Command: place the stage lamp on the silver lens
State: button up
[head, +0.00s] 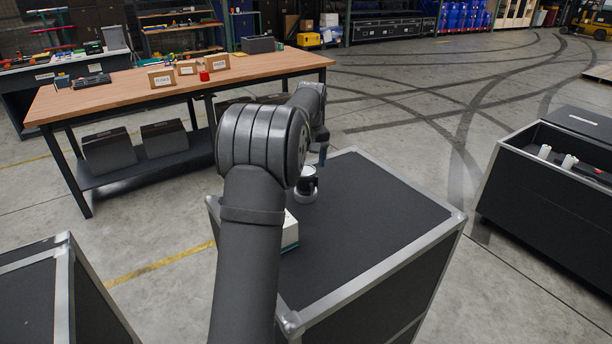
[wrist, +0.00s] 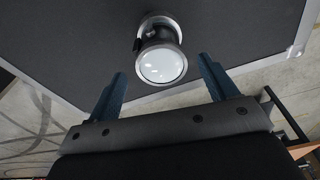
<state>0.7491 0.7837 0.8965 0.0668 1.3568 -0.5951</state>
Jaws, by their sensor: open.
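The stage lamp (head: 309,184), a small black body with a pale round face, stands on the black case top just beyond my arm. In the wrist view the lamp (wrist: 162,66) shows its bright face. A silver round piece, seemingly the silver lens (head: 306,197), is under the lamp; its ring also shows in the wrist view (wrist: 157,19). The lamp appears to rest on it, upright. My gripper (wrist: 161,70) is open, its blue fingers apart on either side of the lamp's face in the picture, with a gap to the lamp and nothing held.
A white box (head: 290,231) sits on the case (head: 375,220), partly hidden by my arm. The right of the case top is clear. An open case (head: 549,170) with white items stands at right. A wooden workbench (head: 130,88) stands behind at left.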

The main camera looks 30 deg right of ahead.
aim_at(305, 180)
jog(key=r, duration=0.5)
jog(key=shift+s+r, duration=0.2)
jog(key=shift+s, duration=0.1)
jog(key=f, duration=0.4)
jog(key=w+f, duration=0.1)
jog(key=f, duration=0.7)
jog(key=shift+w+f, duration=0.2)
notch_tip(305, 180, up, 3)
jog(key=shift+f, duration=0.15)
jog(key=shift+r, duration=0.8)
